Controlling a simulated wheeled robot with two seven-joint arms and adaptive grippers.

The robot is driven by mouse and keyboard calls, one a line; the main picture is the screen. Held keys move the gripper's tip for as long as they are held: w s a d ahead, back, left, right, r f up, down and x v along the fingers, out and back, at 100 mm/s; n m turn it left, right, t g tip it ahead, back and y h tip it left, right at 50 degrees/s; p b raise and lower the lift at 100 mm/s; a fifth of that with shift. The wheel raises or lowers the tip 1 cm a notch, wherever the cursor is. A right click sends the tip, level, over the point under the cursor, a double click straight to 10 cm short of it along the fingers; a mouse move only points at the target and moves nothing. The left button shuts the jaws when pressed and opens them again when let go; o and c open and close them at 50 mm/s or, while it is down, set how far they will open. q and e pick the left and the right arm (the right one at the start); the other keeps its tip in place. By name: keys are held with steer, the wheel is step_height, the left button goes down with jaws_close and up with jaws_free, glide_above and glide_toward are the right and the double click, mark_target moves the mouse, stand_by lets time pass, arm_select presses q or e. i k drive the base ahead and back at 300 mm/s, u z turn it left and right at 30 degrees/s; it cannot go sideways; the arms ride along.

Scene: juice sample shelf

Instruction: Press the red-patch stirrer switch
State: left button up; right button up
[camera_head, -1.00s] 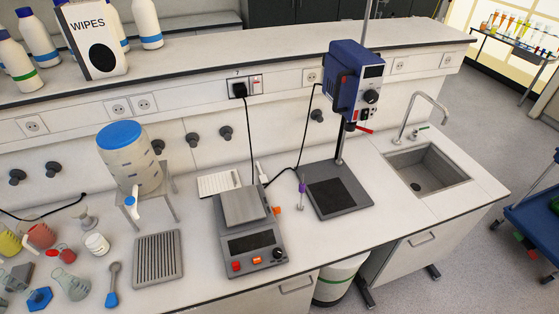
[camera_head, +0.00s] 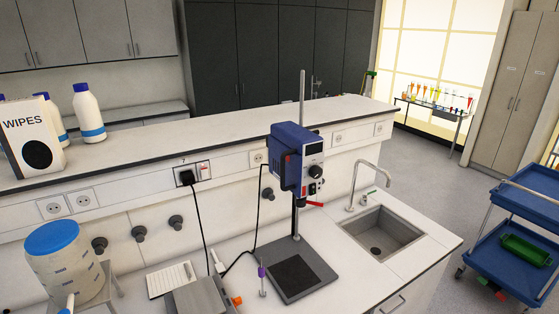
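The blue overhead stirrer (camera_head: 286,150) is clamped to an upright rod (camera_head: 302,100) on a dark base plate (camera_head: 294,277) on the bench. Its front panel has a dark display, a round black knob (camera_head: 316,172) and, below the knob, a small dark switch (camera_head: 313,188) that seems to carry red; its position is too small to read. A red lever (camera_head: 315,204) sticks out under the head. A wall switch (camera_head: 203,171) with a red patch sits beside a black plug (camera_head: 186,177). Neither gripper is in view.
A raised shelf ledge (camera_head: 230,137) runs behind the stirrer. A sink (camera_head: 382,233) with a tap (camera_head: 362,180) lies to its right. A hotplate (camera_head: 195,298) and a purple-topped tube (camera_head: 262,278) stand at its front left. A blue cart (camera_head: 520,247) stands at far right.

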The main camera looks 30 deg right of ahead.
mark_target(312, 187)
steer(key=u, duration=0.05)
steer(key=k, duration=0.6)
steer(key=z, duration=0.75)
steer(key=i, duration=1)
steer(key=u, duration=0.1)
